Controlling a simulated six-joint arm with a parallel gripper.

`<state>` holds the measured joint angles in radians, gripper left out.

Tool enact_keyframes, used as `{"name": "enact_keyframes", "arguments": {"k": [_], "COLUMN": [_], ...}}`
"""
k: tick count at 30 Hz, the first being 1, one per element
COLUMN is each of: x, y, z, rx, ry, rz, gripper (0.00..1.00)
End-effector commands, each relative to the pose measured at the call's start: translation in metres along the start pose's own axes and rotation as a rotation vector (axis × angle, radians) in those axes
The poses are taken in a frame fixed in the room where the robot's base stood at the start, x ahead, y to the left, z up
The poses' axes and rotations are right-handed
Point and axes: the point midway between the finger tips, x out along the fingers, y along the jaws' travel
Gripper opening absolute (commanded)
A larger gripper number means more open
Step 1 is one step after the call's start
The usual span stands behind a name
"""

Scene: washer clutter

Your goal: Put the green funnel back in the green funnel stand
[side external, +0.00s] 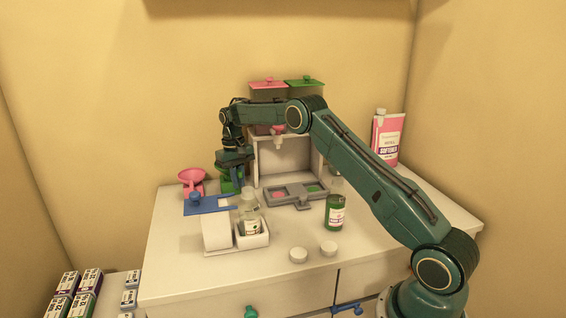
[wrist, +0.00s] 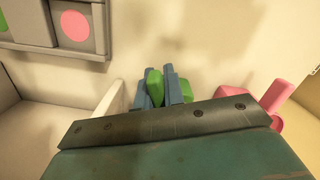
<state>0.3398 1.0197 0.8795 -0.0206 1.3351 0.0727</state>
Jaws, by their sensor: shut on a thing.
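My gripper (side external: 234,172) is low over the back left of the counter, pointing down. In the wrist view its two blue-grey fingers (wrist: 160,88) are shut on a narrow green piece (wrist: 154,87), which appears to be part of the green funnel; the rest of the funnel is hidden. Another green piece (wrist: 229,92), possibly the green funnel stand, shows just right of the fingers. In the side view, green (side external: 227,185) shows directly under my gripper, but I cannot tell funnel from stand there, nor whether they touch.
A pink funnel (side external: 191,176) stands close on the left. A blue-topped white box (side external: 215,232) and a bottle (side external: 249,216) in a white tray are in front. The dispenser (side external: 285,160) and its grey tray (side external: 300,199) are right. A green jar (side external: 334,213) stands farther right.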

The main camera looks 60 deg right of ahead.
Motion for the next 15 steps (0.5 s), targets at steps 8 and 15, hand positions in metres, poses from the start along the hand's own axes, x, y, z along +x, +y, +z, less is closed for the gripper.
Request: {"name": "enact_keyframes", "arguments": {"k": [8, 15], "x": [0.012, 0.018], "y": [0.0, 0.0], "z": [-0.001, -0.001], "rx": [0.0, 0.0], "ry": [-0.001, -0.001], "rz": [0.0, 0.0], "gripper": [0.0, 0.0]}}
